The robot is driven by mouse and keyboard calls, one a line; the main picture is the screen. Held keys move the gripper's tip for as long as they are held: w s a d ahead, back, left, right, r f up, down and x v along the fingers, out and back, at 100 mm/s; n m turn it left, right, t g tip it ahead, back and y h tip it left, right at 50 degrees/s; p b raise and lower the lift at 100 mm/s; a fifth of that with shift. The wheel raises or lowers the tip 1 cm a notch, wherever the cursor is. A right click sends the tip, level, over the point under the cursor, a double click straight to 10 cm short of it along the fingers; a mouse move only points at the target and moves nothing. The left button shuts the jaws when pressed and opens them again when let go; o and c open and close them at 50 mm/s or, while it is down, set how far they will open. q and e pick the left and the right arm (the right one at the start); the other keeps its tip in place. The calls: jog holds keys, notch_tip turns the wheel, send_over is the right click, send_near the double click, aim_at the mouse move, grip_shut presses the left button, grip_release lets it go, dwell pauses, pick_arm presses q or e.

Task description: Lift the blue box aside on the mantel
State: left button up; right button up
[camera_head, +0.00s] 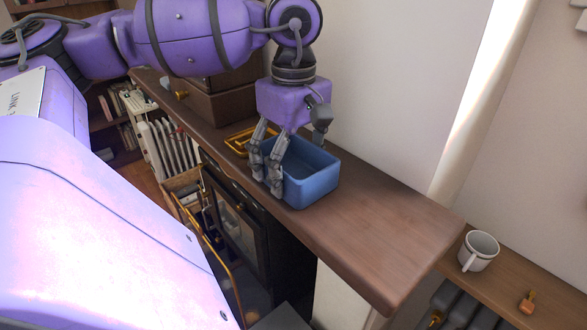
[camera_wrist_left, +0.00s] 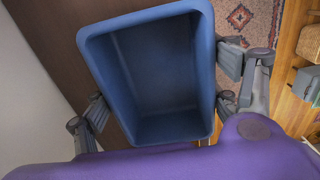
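The blue box (camera_head: 312,186) is an open-topped, empty bin on the wooden mantel (camera_head: 375,225), near its front edge. It fills the middle of the left wrist view (camera_wrist_left: 160,75). My left gripper (camera_head: 266,180) is low at the box's left end. In the left wrist view its fingers are spread wide on either side of the box: the right finger is close against the outer wall, and a small gap shows by the left finger. The box seems to rest on the mantel. Its left end is partly hidden by the fingers. My right gripper is not in view.
A gold-coloured tray (camera_head: 238,143) lies left of the box, and a dark brown chest (camera_head: 222,104) stands farther along. The mantel is clear to the right. A white mug (camera_head: 478,250) stands on a lower shelf. A wall runs behind the mantel.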

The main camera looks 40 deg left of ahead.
pick_arm(q)
jog(key=c, duration=0.8)
